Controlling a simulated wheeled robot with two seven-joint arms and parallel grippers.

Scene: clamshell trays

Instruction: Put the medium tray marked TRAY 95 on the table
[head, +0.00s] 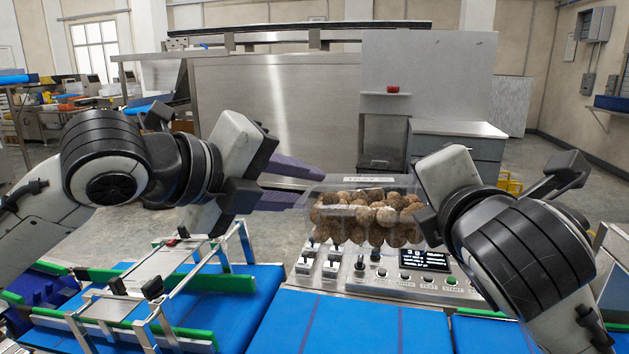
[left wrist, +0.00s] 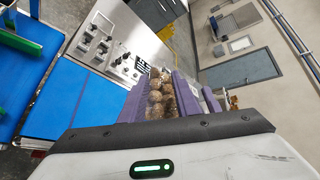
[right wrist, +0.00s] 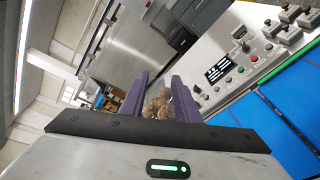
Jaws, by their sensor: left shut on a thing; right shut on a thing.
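A clear clamshell tray (head: 318,193) filled with several round brown items hangs in the air above the control panel in the head view. A white label (head: 362,180) shows on its top, but I cannot read it. My left gripper (head: 302,187) is shut on the tray's left side with purple fingers. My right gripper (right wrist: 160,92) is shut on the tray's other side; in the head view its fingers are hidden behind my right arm. The tray's contents show between the purple fingers in the left wrist view (left wrist: 161,95) and the right wrist view (right wrist: 158,105).
The control panel (head: 345,275) with buttons, levers and a small display lies below the tray. Blue conveyor belts (head: 340,325) run along the front, with a metal guide frame (head: 190,275) at left. A grey cabinet (head: 455,150) and large steel housing (head: 270,110) stand behind.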

